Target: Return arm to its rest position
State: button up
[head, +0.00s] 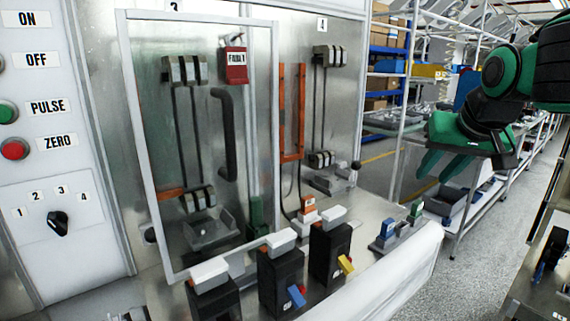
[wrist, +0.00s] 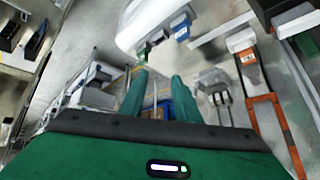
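My arm reaches in from the right edge in the head view, green and black. My gripper (head: 436,173) hangs in the air right of the test panel (head: 345,130), in front of the shelving, touching nothing visible. In the wrist view its two green fingers (wrist: 159,80) stand apart with an empty gap between them. The gripper is open and holds nothing.
Shelving (head: 400,100) stands behind my gripper. Grey floor (head: 495,225) is open at lower right.

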jog(key=s+d+f+m+g, duration=0.2)
jog(key=s+d+f+g, duration=0.2)
jog(key=s+f, duration=0.7)
jog(key=s+d+f+m+g, duration=0.1)
jog(key=s+d+f+g, duration=0.2)
jog(key=s+f, duration=0.7)
jog(key=s+d, duration=0.2)
jog(key=s, duration=0.3)
jog(key=shift+d+f+m+g+y, duration=0.35)
jog(key=shift+m+g+y, duration=0.05)
jog(key=shift+s, duration=0.15)
